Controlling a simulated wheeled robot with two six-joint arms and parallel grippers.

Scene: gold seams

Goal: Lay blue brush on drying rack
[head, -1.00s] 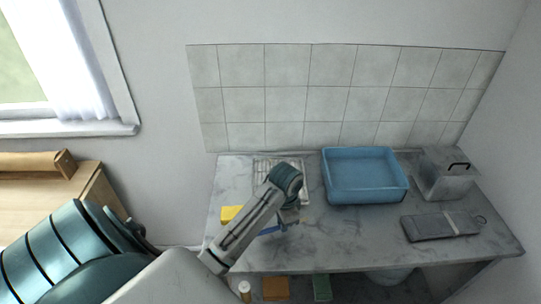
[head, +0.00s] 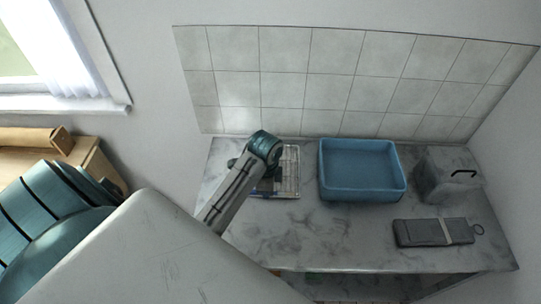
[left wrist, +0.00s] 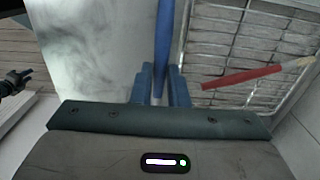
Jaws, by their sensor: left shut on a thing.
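My left gripper (left wrist: 160,78) is shut on the blue brush (left wrist: 164,35), whose handle runs up and away between the fingers in the left wrist view. The wire drying rack (head: 292,180) stands at the back left of the counter in the head view, partly behind my left arm. It also shows in the left wrist view (left wrist: 234,45), just right of the blue brush. A red brush (left wrist: 243,77) with a pale tip lies across the rack. The blue brush appears beside the rack's left edge; its height is unclear. A dark claw-like shape (left wrist: 14,83) may be my right gripper.
A blue basin (head: 362,182) stands right of the rack. Further right are a grey box with a black handle (head: 449,175) and a flat grey item with a light band (head: 432,232). The middle front of the marble counter (head: 320,237) is clear.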

